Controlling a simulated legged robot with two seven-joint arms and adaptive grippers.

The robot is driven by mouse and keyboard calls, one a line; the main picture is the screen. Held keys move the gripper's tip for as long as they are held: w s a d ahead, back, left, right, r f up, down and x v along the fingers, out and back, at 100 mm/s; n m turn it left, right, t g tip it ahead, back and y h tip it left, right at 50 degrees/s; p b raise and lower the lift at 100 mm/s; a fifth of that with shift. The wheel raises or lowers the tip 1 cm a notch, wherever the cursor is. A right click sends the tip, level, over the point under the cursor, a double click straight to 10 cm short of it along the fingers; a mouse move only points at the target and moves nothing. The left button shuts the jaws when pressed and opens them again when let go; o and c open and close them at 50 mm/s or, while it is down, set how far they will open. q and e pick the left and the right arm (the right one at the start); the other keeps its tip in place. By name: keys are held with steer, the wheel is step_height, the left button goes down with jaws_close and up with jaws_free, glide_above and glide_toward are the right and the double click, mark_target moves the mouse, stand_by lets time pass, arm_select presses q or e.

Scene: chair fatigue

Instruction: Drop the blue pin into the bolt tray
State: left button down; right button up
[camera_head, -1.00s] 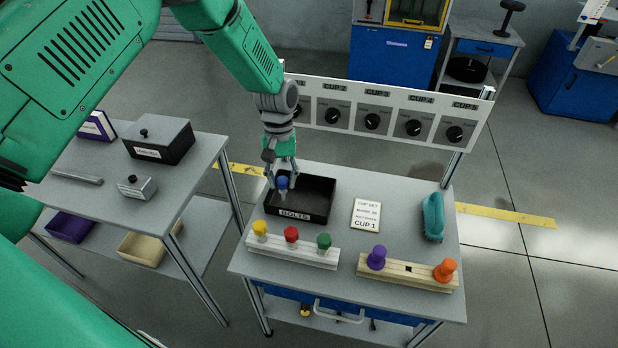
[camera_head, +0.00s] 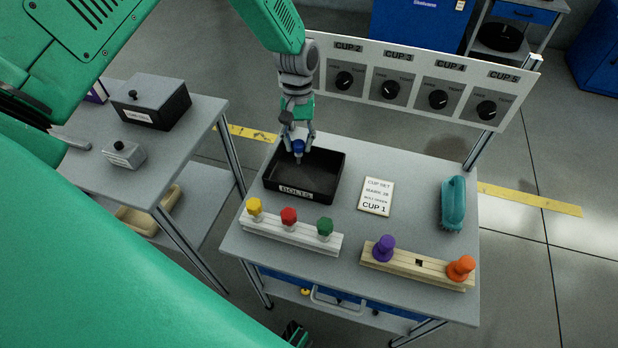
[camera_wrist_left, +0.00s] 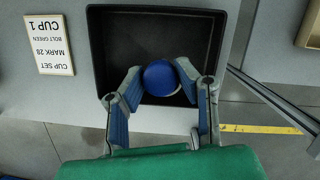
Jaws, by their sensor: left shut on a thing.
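The black bolt tray (camera_head: 318,181), labelled BOLTS, sits at the left of the workbench. My left gripper (camera_head: 298,145) is shut on the blue pin (camera_head: 298,153) and holds it over the back part of the tray. In the left wrist view the round blue head of the pin (camera_wrist_left: 160,77) is between the two fingers of my left gripper (camera_wrist_left: 162,82), with the tray (camera_wrist_left: 97,50) behind it. The pin's lower part is hidden there. My right gripper (camera_head: 295,334) shows only as a small dark and green part at the bottom edge.
A white rack (camera_head: 290,233) holds yellow, red and green pins in front of the tray. A wooden rack (camera_head: 415,268) holds purple and orange pins. A card (camera_head: 377,196) and a teal brush (camera_head: 453,204) lie to the right. The cup panel (camera_head: 415,85) stands behind.

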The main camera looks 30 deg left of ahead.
arm_select(q)
steer(key=shift+a+f, duration=0.1)
steer(key=shift+f, duration=0.2)
steer(key=shift+a, duration=0.2)
arm_select(e)
steer(key=shift+a+f, duration=0.15)
steer(key=shift+a, duration=0.15)
arm_select(q)
steer(key=c, duration=1.1)
jaws_free()
steer(key=shift+c, duration=0.2)
steer(key=shift+d, duration=0.15)
arm_select(e)
steer(key=shift+d, duration=0.1)
arm_select(q)
steer(key=shift+r, duration=0.1)
steer(key=v, duration=1.1)
steer(key=shift+r, duration=0.4)
arm_select(e)
steer(key=shift+s, duration=0.15)
